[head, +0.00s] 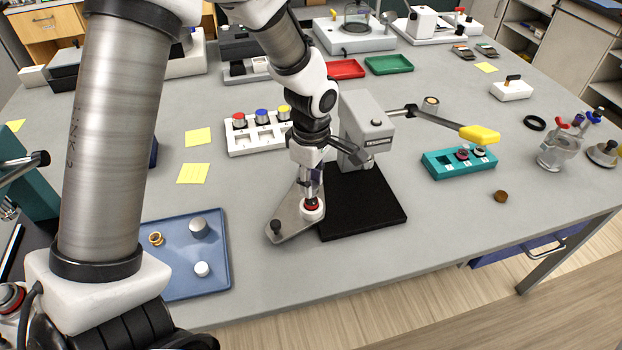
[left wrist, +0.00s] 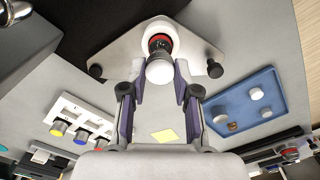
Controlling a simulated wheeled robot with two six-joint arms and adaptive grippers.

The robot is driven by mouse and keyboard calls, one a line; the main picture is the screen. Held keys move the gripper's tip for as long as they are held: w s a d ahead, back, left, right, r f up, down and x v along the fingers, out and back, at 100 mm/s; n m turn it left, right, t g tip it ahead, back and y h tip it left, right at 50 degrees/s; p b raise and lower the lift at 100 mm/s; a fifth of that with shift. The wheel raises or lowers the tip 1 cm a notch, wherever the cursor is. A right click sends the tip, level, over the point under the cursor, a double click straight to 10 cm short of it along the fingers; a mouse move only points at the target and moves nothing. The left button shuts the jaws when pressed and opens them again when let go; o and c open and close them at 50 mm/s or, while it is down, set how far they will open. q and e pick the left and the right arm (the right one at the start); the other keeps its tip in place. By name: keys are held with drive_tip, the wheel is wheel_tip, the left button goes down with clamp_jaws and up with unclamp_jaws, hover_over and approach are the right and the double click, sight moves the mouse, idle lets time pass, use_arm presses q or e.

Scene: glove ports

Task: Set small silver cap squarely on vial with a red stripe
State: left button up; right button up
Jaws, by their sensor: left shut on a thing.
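The vial with a red stripe (head: 312,207) stands in a grey metal holder plate (head: 287,222) at the middle of the bench. In the left wrist view the vial (left wrist: 160,42) shows its red stripe and dark contents. My left gripper (head: 311,182) is above the vial, pointing down. In the left wrist view its fingers (left wrist: 159,82) are shut on a small silver cap (left wrist: 159,71), which looks pale there. The cap lies in line with the vial's top; whether they touch I cannot tell. My right gripper is not in view.
A blue tray (head: 220,285) at the front left holds a silver cylinder (head: 199,227), a white cap (head: 202,269) and a gold ring (head: 155,239). A grey press (head: 365,125) with a black base (head: 370,208) stands close right of the vial. A white rack (head: 240,143) is behind.

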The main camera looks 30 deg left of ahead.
use_arm(q)
drive_tip(key=shift+f+b, duration=0.85)
drive_tip(key=shift+f, duration=0.35)
drive_tip(key=o, duration=0.8)
drive_tip(key=shift+r, duration=0.1)
wheel_tip(320, 180, up, 12)
idle(0.4)
